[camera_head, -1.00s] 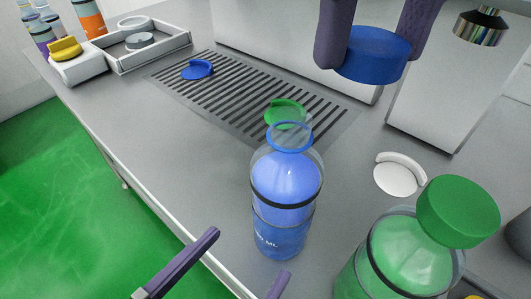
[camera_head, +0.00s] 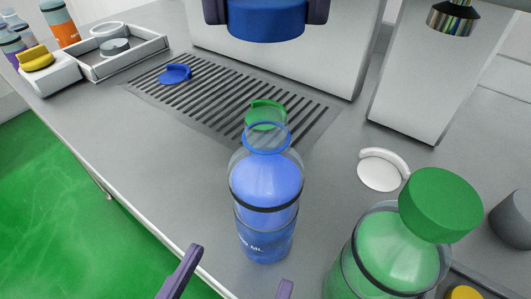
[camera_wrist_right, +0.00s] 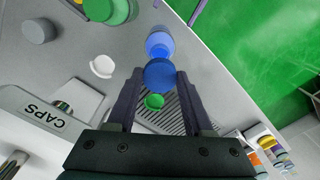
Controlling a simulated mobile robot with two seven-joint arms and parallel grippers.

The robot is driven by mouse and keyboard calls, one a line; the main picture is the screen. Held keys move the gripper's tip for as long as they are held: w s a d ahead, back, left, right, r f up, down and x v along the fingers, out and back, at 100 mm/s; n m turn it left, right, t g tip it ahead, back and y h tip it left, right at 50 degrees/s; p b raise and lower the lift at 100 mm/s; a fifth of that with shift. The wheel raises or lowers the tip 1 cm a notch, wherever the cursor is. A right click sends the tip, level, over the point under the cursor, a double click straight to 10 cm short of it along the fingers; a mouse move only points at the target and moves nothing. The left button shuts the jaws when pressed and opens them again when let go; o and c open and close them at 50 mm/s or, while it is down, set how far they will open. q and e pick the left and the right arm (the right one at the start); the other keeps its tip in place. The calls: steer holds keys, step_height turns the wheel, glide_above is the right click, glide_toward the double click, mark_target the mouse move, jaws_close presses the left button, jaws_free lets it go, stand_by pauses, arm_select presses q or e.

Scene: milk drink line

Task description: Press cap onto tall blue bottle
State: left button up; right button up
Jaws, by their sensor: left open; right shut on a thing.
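The tall blue bottle (camera_head: 268,185) stands upright on the grey counter, its clear neck and blue ring open at the top. It also shows in the right wrist view (camera_wrist_right: 158,40). My right gripper (camera_head: 266,14) is shut on a blue cap (camera_head: 265,28), held above and beyond the bottle in the head view, apart from it. In the right wrist view the cap (camera_wrist_right: 160,76) sits between the fingers, just below the bottle in the picture. My left gripper (camera_head: 234,275) is open and empty, its fingers low in front of the bottle.
A green bottle with a green cap (camera_head: 440,205) stands close on the right. A white disc (camera_head: 378,172), a green piece (camera_head: 266,112) and a blue piece (camera_head: 175,74) lie around the slotted grate (camera_head: 230,97). A tray (camera_head: 125,65) is at the back left.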

mark_target(267, 204)
arm_select(q)
steer(key=x, duration=1)
steer(key=shift+r, duration=0.1)
steer(key=shift+c, duration=0.2)
jaws_close()
stand_by(0.4)
